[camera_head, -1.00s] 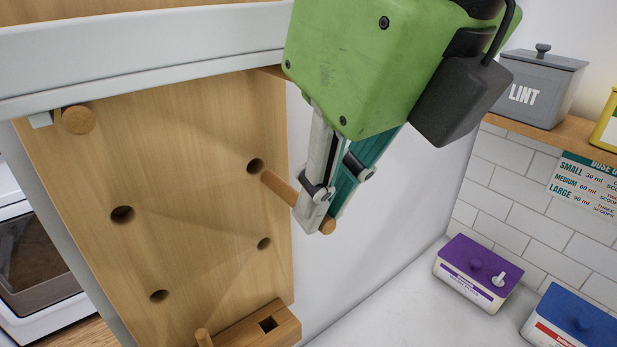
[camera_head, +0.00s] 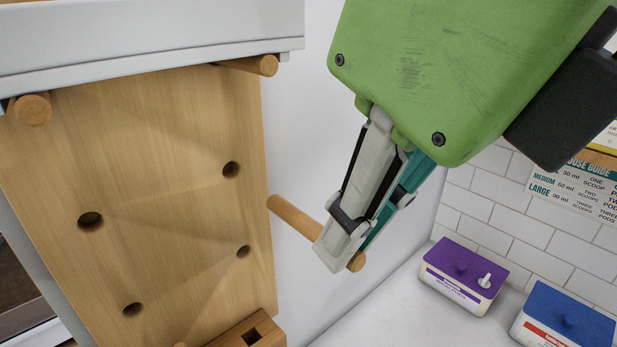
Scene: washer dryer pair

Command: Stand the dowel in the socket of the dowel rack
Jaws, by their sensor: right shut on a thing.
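My right gripper (camera_head: 345,255) is shut on a wooden dowel (camera_head: 295,218), near its right end. The dowel points up and left, tilted, with its free end just right of the wooden board's edge, and clear of the holes. The wooden board (camera_head: 165,220), which looks like the dowel rack, has several round holes. Two pegs stick out at the top, one at the left (camera_head: 33,109) and one at the right (camera_head: 262,65). My left gripper is not in view.
A grey-white ledge (camera_head: 150,40) runs above the board. A purple-lidded box (camera_head: 465,275) and a blue-lidded box (camera_head: 562,320) stand on the white counter (camera_head: 385,315) at the lower right. The counter left of the boxes looks clear.

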